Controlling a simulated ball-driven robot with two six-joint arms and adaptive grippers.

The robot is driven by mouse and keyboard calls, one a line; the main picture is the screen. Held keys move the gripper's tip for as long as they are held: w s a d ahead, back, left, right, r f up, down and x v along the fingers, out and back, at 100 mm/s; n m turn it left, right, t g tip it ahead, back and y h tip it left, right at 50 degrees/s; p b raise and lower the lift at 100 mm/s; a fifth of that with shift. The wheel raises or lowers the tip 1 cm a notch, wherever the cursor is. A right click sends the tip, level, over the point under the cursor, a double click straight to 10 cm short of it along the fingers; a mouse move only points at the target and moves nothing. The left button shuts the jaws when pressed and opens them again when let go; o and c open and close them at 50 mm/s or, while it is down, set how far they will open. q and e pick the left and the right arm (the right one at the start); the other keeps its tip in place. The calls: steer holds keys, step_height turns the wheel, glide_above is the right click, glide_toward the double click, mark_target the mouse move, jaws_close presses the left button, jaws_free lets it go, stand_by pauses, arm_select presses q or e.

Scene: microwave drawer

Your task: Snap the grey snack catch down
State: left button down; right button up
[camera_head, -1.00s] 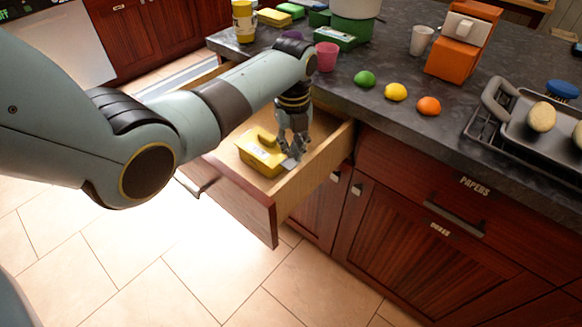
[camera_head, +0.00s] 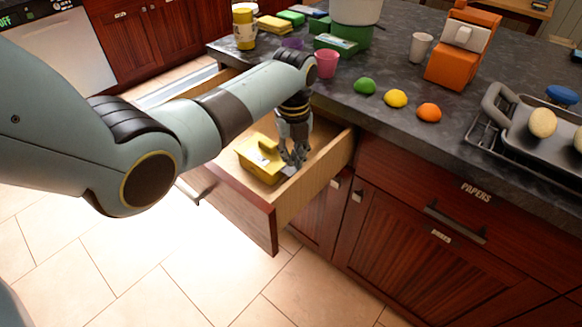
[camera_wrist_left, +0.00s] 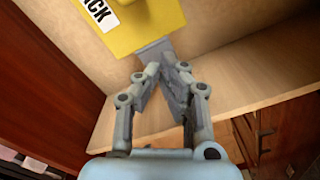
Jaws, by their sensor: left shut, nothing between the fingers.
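The yellow snack box (camera_head: 258,166) lies in the open wooden drawer. Its white label, ending in "CK", shows in the left wrist view (camera_wrist_left: 100,12). The grey catch (camera_wrist_left: 154,50) sticks out from the box's near edge in the left wrist view. In the head view the catch is small and partly hidden by the fingers. My left gripper (camera_head: 294,164) is shut and empty, reaching down into the drawer beside the catch end. In the wrist view its fingertips (camera_wrist_left: 169,66) are right at the catch; I cannot tell whether they touch. My right gripper is not in view.
The drawer's front panel (camera_head: 232,205) and right side wall (camera_head: 316,178) border the gripper. Above stands the dark counter with a pink cup (camera_head: 326,64), fruits (camera_head: 396,98), an orange machine (camera_head: 462,50) and a dish rack (camera_head: 485,140).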

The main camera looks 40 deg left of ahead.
mark_target(292, 170)
arm_select(q)
steer(key=shift+f+b, duration=0.9)
steer(key=shift+f, duration=0.6)
stand_by(0.5)
step_height(292, 170, up, 8)
steer(key=p, duration=0.8)
steer(key=shift+r+p, duration=0.1)
steer(key=shift+p, duration=0.25)
